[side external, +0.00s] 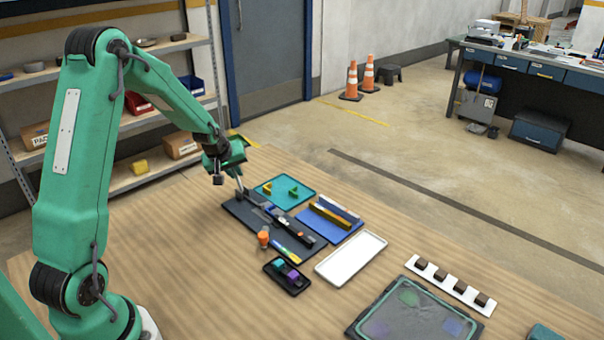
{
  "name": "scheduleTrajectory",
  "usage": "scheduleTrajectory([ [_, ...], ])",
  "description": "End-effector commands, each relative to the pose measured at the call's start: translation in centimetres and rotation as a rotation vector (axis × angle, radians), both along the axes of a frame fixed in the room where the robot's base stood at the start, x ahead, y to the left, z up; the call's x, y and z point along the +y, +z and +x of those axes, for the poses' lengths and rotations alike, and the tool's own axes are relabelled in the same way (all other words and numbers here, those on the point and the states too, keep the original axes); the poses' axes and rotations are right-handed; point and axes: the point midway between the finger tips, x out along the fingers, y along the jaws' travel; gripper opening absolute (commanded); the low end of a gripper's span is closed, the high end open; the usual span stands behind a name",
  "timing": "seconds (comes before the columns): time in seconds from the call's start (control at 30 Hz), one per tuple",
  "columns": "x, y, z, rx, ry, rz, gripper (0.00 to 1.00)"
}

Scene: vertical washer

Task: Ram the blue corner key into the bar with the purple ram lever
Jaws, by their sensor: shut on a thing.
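My gripper (240,188) points down at the far left end of a dark board (238,208). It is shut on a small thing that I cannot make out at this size. A dark, long fixture (283,227) lies along the board; a bluish piece (268,206) shows near its far end. I cannot tell whether that is the blue corner key. Yellow and grey bars lie on a blue mat (346,232) to the right. A small black tray (270,267) in front holds a teal piece (278,265) and a purple piece (293,275). I cannot identify the purple ram lever.
An orange-topped item (263,238) and a green-blue tool (285,253) are near the board's front edge. A teal mat (302,201) with yellow and green pieces lies behind. A white tray (330,274) and a grey panel (410,328) are to the right. The table's left front is clear.

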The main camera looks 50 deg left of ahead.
Motion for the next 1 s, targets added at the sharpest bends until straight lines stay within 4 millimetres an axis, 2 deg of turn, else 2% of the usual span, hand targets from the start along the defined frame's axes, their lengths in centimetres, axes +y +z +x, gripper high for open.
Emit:
scheduleTrajectory([
  [0.07,0.2,0.8,0.4,-0.018,0.001,0.008,0.0],
  [0.1,0.2,0.8,0.4,-0.018,0.001,0.008,0.17],
  [0.2,0.2,0.7,0.4,-0.016,0.001,0.008,0.34],
  [0.67,0.0,0.7,0.0,-0.008,0.001,0.003,0.34],
  [1.0,-0.7,3.1,-1.2,-0.011,0.001,0.005,0.34],
])
